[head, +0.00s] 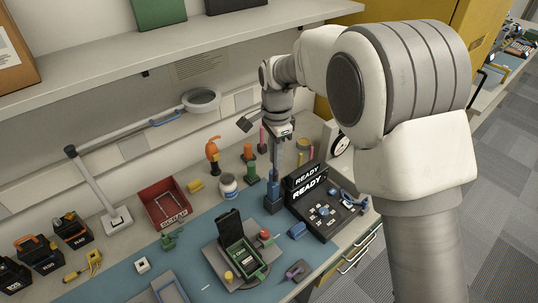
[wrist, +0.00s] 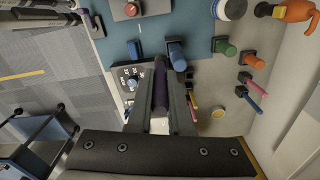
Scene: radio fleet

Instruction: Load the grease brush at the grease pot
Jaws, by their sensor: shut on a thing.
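My gripper (head: 278,160) points down over the back of the bench, above a blue holder (head: 273,200). In the wrist view its fingers (wrist: 160,75) are shut on a dark purple handle (wrist: 160,92), which looks like the grease brush. Its bristles cannot be made out. The blue holder also shows in the wrist view (wrist: 177,58), just beyond the fingertips; I cannot tell whether the brush touches it. A small round tin with a yellowish top (head: 303,144), perhaps the grease pot, stands behind and right of the gripper. It also shows in the wrist view (wrist: 218,114).
A black console marked READY (head: 315,205) stands close right of the blue holder. Green (head: 251,172) and orange (head: 248,152) holders, a white jar (head: 228,186) and an orange bottle (head: 212,152) stand left. A shelf (head: 150,45) overhangs the bench.

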